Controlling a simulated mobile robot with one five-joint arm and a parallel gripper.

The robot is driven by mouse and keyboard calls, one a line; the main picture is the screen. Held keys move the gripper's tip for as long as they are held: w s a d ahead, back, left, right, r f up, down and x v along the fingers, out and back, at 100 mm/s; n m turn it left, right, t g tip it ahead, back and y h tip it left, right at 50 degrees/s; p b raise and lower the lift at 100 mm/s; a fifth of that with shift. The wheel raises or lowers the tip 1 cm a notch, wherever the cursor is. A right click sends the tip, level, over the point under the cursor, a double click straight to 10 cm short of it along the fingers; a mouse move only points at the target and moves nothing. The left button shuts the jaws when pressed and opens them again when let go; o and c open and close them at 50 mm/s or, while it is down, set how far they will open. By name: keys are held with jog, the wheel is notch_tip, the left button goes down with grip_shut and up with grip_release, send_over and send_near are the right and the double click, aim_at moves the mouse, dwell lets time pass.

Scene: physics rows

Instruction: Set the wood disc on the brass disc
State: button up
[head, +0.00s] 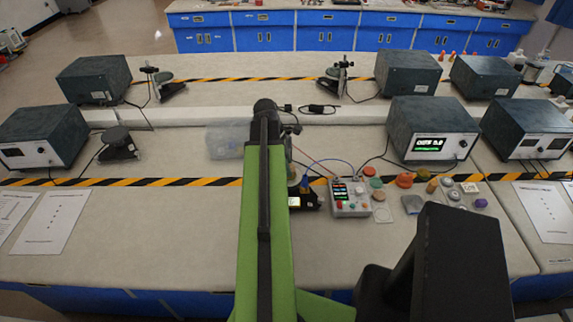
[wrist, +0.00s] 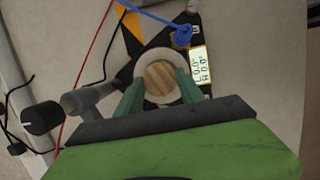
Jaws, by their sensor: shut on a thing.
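The wood disc (wrist: 161,78) shows its striped round face in the wrist view. My gripper (wrist: 160,88) is shut on it, with a green finger at each side. A pale round rim (wrist: 149,57) surrounds the wood disc in that view; I cannot tell whether it is a pan or another disc below, or whether the wood disc touches it. In the head view my fingers are hidden behind my green arm. I cannot clearly pick out the brass disc; a brass-coloured piece (head: 432,187) stands among small parts on the right.
A black device with a lit display (wrist: 201,65) is close to my gripper, with a blue cable (wrist: 155,15) and a red cable (wrist: 88,48) nearby. A control box (head: 350,197) and several small coloured pieces stand to the right. The front left bench is clear apart from paper sheets (head: 52,220).

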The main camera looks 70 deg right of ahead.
jog(key=shift+f+b, duration=0.55)
dwell(0.5)
jog(key=o, duration=1.4)
jog(key=shift+r, duration=0.1)
notch_tip(320, 180, up, 7)
jog(key=p, duration=0.7)
jog(key=shift+w, duration=0.1)
